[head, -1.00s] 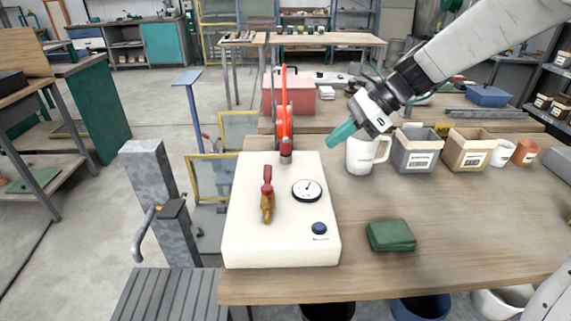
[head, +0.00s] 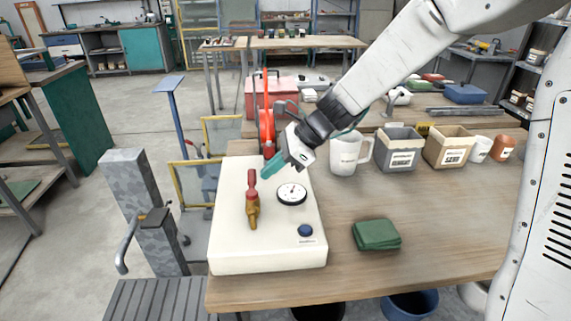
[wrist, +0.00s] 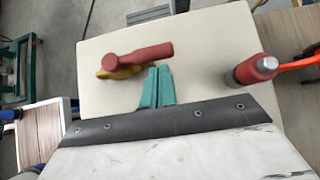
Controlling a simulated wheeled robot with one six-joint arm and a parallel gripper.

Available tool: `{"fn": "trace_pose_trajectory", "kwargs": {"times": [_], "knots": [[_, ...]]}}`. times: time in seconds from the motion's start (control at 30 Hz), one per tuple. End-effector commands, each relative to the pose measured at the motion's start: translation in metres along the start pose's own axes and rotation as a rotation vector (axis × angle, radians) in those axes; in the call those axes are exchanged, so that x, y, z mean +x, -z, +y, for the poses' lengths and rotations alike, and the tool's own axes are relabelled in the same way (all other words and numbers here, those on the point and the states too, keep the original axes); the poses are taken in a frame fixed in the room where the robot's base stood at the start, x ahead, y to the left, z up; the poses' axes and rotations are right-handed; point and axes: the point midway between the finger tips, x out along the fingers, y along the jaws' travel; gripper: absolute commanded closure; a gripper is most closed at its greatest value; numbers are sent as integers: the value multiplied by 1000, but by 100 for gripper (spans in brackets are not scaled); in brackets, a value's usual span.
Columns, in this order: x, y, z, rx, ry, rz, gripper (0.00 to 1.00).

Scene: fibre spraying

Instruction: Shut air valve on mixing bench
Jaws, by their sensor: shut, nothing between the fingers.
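The air valve (head: 252,200) stands on a cream box (head: 228,250) on the bench. It has a brass body and a red handle, and the handle points away from me in the head view. It also shows in the wrist view, with its red handle (wrist: 145,56) just beyond my fingertips. My gripper (head: 271,170) has teal fingers, shut and empty, over the far part of the box, to the right of and beyond the handle. In the wrist view the shut fingers (wrist: 157,78) appear close to the handle; I cannot tell whether they touch it.
A gauge (head: 292,194) and a dark blue knob (head: 306,230) are on the box. A red hose (head: 266,110) rises at its far edge. A white mug (head: 347,155), a grey bin (head: 398,152) and a green cloth (head: 376,234) stand to the right. Bare wood lies between.

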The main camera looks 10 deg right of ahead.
Motion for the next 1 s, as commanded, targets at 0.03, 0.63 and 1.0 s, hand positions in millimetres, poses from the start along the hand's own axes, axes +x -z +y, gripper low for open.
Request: {"fn": "trace_pose_trajectory", "kwargs": {"times": [0.03, 0.63, 1.0], "knots": [[2, -2, 0, 0, -1, 0, 100], [4, -4, -2, -24, -26, -1, 100], [8, -9, -5, -87, -88, -1, 100]]}}
